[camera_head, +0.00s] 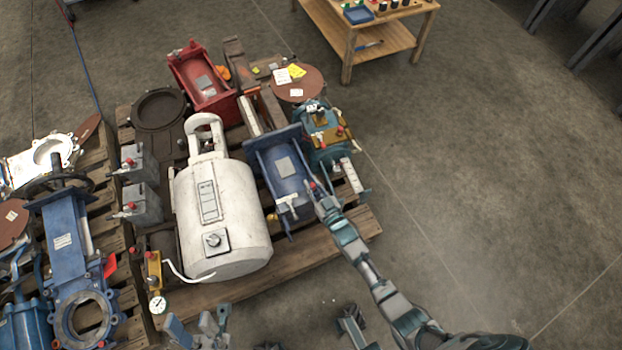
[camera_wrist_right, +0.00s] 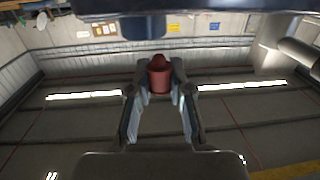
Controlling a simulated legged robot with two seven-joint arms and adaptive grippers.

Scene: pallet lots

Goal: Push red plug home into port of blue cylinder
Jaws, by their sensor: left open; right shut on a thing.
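The blue cylinder (camera_head: 270,147) lies on the wooden pallet right of a large white tank, with a grey label on it. My right gripper (camera_head: 318,195) is at its right front side. In the right wrist view this gripper (camera_wrist_right: 159,85) is shut on the red plug (camera_wrist_right: 159,76), which sits upright between the fingertips. A small red spot of the plug (camera_head: 312,186) shows at the fingertips in the head view. The port is not visible, so I cannot tell whether the plug touches it. My left gripper (camera_head: 200,330) is open and empty at the bottom edge, away from the cylinder.
The white tank (camera_head: 225,225) stands left of the cylinder. A teal machine (camera_head: 325,135) with brass parts is close on its right, and a red housing (camera_head: 203,80) is behind. A wooden table (camera_head: 400,35) stands at the back. The floor at right is clear.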

